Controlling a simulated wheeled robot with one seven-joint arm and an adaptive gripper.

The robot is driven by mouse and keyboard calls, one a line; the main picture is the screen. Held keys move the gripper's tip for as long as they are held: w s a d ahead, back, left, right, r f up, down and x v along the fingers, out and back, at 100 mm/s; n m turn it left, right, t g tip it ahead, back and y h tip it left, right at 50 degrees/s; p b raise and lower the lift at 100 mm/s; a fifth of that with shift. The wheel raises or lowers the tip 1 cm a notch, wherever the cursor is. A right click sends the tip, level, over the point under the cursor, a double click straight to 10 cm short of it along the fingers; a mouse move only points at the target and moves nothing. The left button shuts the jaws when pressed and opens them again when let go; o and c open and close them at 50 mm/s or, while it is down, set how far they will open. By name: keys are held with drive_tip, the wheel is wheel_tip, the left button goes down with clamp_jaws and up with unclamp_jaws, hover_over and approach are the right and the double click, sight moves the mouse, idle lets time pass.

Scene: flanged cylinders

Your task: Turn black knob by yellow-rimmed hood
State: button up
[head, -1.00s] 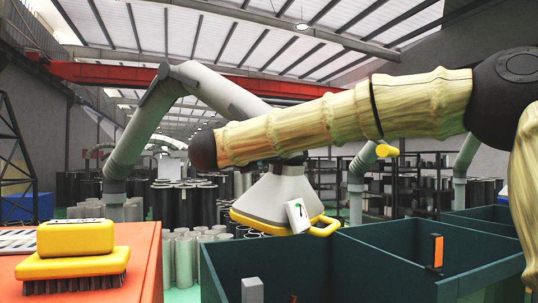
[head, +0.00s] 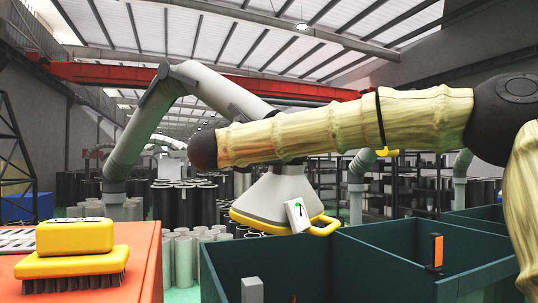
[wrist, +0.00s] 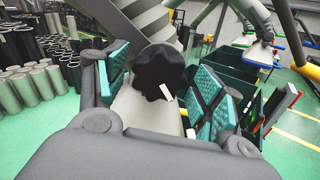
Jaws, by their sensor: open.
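The black knob (wrist: 158,72) shows in the wrist view as a round, lobed dark shape with a white mark on its lower right. My gripper (wrist: 162,76) is open, with its teal-padded fingers on either side of the knob; I cannot tell whether they touch it. The yellow-rimmed hood (head: 282,196) hangs from a grey extraction arm in the head view, with a white box on its front and a yellow handle. The knob and my gripper are not visible in the head view.
Dark green open bins (head: 340,262) stand below and right of the hood. A yellow brush (head: 75,250) lies on an orange surface (head: 145,262) at left. Grey and black cylinders (head: 180,205) stand behind. Green floor (wrist: 60,130) shows at left in the wrist view.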

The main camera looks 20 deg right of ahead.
drive_tip(key=b+v, duration=0.5)
drive_tip(key=v, duration=0.1)
drive_tip(key=shift+b, duration=0.3)
idle(0.6)
